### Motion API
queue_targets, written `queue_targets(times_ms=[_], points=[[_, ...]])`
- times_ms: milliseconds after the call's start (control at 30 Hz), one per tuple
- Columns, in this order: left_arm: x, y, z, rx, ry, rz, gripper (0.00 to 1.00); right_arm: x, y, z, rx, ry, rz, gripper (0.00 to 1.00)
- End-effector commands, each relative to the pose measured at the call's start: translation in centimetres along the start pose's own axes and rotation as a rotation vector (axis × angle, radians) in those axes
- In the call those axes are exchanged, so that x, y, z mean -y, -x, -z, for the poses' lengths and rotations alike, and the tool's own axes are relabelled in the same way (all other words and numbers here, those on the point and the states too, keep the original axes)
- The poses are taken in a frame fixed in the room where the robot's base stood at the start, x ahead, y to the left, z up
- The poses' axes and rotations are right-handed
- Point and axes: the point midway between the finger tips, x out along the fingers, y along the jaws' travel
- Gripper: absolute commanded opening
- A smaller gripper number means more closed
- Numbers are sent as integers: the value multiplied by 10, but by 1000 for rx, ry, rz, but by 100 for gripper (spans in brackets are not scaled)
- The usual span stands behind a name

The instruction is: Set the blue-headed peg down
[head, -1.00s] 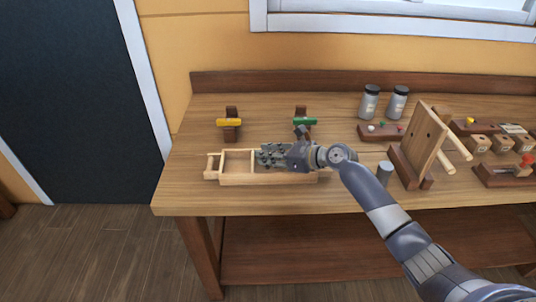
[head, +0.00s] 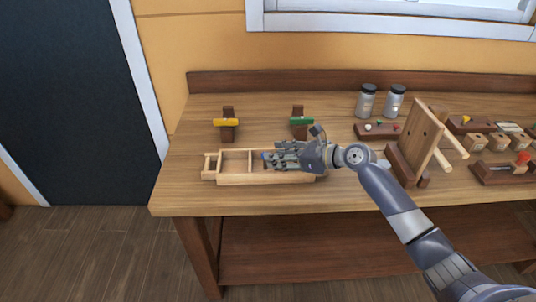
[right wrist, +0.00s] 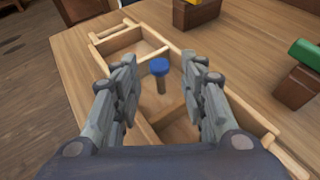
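The blue-headed peg (right wrist: 160,67) stands roughly upright inside the light wooden box, head up, in the right wrist view. I cannot tell exactly how its lower end rests. My right gripper (right wrist: 163,76) has its two grey fingers spread wide, one on each side of the peg, with clear gaps to it. In the head view the right gripper (head: 275,158) is over the right part of the wooden box (head: 250,180) and hides much of that compartment. My left gripper is not in view.
Behind the box stand a yellow-topped block (head: 227,122) and a green-topped block (head: 301,121). An upright wooden board (head: 422,140) and two jars (head: 366,101) are to the right. The tabletop left of the box (head: 180,178) is clear.

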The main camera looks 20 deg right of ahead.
Motion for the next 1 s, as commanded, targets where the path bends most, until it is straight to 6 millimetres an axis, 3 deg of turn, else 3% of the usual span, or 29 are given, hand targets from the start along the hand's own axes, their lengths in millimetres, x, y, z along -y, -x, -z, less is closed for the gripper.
queue_targets(times_ms=[200, 400, 1000], points=[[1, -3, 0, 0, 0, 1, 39, -1, 44, 1, -2, 2, -1, 39], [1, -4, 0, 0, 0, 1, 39, -1, 64, 0, 0, 0, -2, 39], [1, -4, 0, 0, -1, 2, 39, -1, 68, 0, 1, 0, -2, 39]])
